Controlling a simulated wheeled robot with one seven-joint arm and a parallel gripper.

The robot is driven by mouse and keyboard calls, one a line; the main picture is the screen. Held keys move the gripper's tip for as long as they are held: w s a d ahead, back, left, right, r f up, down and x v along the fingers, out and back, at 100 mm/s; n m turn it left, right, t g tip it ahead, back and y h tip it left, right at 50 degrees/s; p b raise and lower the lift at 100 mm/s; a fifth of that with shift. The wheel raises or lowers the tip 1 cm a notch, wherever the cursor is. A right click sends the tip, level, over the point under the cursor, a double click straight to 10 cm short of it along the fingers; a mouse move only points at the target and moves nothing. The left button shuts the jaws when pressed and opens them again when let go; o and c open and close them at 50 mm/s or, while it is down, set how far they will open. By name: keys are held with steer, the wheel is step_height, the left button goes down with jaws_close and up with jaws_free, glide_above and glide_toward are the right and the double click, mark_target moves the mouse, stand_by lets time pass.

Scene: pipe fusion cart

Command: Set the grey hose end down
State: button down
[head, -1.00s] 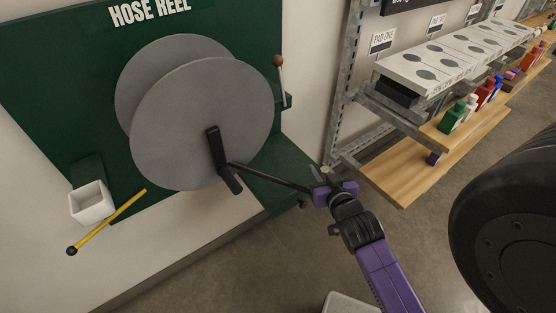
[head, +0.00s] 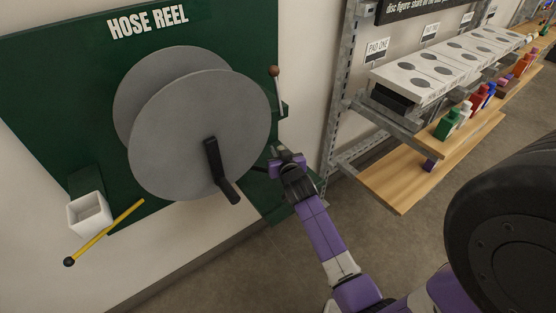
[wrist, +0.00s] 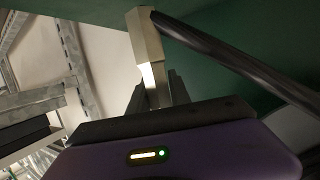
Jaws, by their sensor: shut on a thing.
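The grey hose end is a pale, angular metal fitting (wrist: 147,45) on a dark hose (wrist: 235,62) in the wrist view. My gripper (wrist: 158,92) is shut on the fitting, which stands up out of the jaws. The hose leaves the top of the fitting and runs down to the right. In the head view my gripper (head: 287,160) is at the right edge of the green board, right of the reel (head: 195,135). A short piece of dark hose (head: 259,169) shows between them.
The reel has a black crank handle (head: 221,172). A lever with a brown knob (head: 276,88) stands just above my gripper. A white box (head: 89,215) and a yellow rod (head: 105,232) are at lower left. Wooden shelves (head: 400,185) with bottles stand to the right.

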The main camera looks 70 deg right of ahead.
step_height(320, 180, down, 4)
steer(key=shift+r+b, duration=0.1)
steer(key=shift+b, duration=0.25)
steer(key=shift+w+d+f, duration=0.15)
steer(key=shift+w+f, duration=0.05)
steer(key=shift+f, duration=0.05)
steer(key=shift+f, duration=0.2)
steer(key=c, duration=1.2)
jaws_free()
steer(key=shift+r, duration=0.1)
